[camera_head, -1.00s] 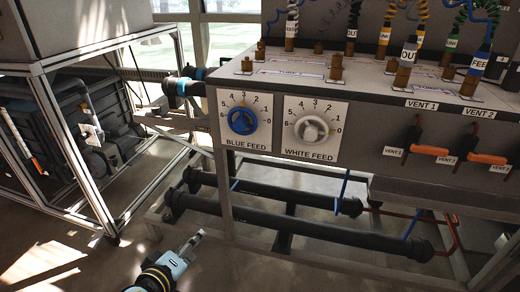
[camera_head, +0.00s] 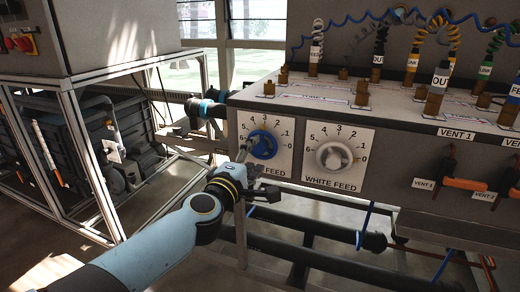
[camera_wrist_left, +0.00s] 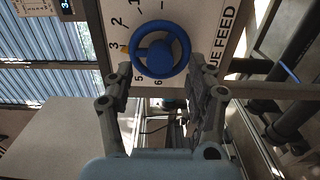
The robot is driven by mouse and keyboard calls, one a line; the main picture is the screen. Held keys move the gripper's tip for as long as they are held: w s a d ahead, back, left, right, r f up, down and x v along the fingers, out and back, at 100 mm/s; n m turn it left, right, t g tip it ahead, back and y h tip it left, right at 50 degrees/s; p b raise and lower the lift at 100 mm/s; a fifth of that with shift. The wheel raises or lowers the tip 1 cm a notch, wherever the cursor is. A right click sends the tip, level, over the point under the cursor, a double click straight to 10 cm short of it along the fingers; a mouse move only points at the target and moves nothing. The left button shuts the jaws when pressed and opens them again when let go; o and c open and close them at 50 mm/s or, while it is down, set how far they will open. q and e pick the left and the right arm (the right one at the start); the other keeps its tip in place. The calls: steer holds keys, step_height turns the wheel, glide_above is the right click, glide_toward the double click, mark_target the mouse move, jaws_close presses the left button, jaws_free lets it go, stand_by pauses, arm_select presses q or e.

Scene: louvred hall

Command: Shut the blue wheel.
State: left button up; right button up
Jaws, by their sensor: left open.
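The blue wheel (camera_head: 263,145) is a round blue handwheel on a white dial plate marked BLUE FEED, with numbers 0 to 6. It also shows in the left wrist view (camera_wrist_left: 160,48), where a small orange pointer at its rim lies by the 3. My left gripper (camera_head: 257,171) is open in front of the dial's lower left part, partly covering the plate. In the left wrist view its fingers (camera_wrist_left: 165,82) stand apart with the wheel beyond them, and nothing between them. I cannot tell whether a finger touches the wheel. My right gripper is out of view.
A white wheel (camera_head: 334,156) on a WHITE FEED dial sits just right of the blue one. Orange vent handles (camera_head: 464,184) stick out farther right. Hose fittings stand on the bench top above. Dark pipes (camera_head: 310,257) run below, and a metal frame (camera_head: 100,170) stands left.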

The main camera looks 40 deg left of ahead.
mark_target(258, 147)
arm_select(q)
steer(key=x, duration=0.2)
steer(key=shift+w+a+f, duration=0.1)
steer(key=shift+w, duration=0.25)
steer(key=shift+w, duration=0.15)
steer(key=shift+w+a+r, duration=0.2)
steer(key=shift+w+r, duration=0.15)
steer(key=shift+w, duration=0.25)
steer(key=shift+o, duration=1.1)
steer(key=shift+w+r, duration=0.1)
steer(key=shift+r, duration=0.05)
jaws_close()
